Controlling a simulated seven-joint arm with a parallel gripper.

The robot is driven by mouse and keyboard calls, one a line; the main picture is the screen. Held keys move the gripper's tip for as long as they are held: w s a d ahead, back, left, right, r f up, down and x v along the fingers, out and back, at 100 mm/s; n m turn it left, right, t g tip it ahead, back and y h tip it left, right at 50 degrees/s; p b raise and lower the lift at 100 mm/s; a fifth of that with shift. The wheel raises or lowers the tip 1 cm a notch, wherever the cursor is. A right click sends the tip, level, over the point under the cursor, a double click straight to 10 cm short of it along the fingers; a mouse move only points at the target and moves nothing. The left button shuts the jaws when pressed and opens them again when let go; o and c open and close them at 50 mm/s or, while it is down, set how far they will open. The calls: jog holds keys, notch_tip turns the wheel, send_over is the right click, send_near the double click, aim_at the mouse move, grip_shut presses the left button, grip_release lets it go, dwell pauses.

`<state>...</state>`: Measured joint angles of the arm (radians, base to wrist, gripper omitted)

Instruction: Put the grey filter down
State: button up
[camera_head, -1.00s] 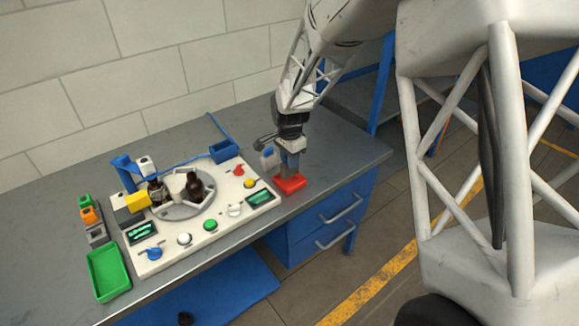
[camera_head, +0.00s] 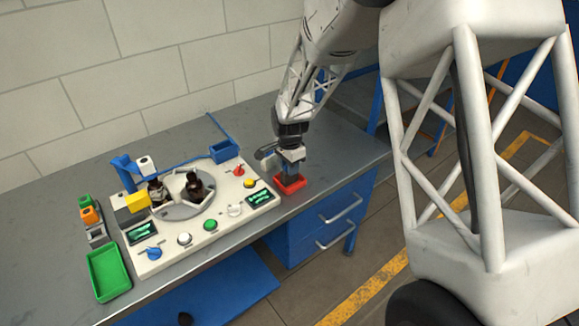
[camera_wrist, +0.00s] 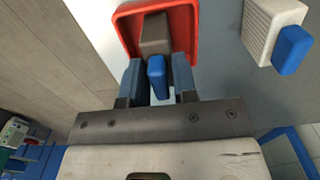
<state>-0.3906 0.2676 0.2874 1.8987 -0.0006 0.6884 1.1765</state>
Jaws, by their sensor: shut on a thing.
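The grey filter (camera_wrist: 155,33) is a grey block with a blue grip (camera_wrist: 157,78). My gripper (camera_wrist: 157,88) is shut on that grip, with a blue-grey finger on either side. In the wrist view the grey block lies within the outline of the red tray (camera_wrist: 124,22). The head view shows my gripper (camera_head: 290,172) low over the red tray (camera_head: 291,187), with the fingertips at or just inside its rim. The filter is mostly hidden there, and I cannot tell whether it touches the tray floor.
A white ribbed filter with a blue grip (camera_wrist: 270,25) stands close beside the red tray. Left of the tray is a white control panel (camera_head: 160,255) with amber bottles on a grey turntable. A green tray (camera_head: 108,274) is at the far left. The bench's right end is clear.

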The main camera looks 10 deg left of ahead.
jog(key=shift+f, duration=0.1)
jog(key=o, duration=0.9)
notch_tip(320, 180, up, 11)
jog(key=shift+r, duration=0.6)
dwell(0.7)
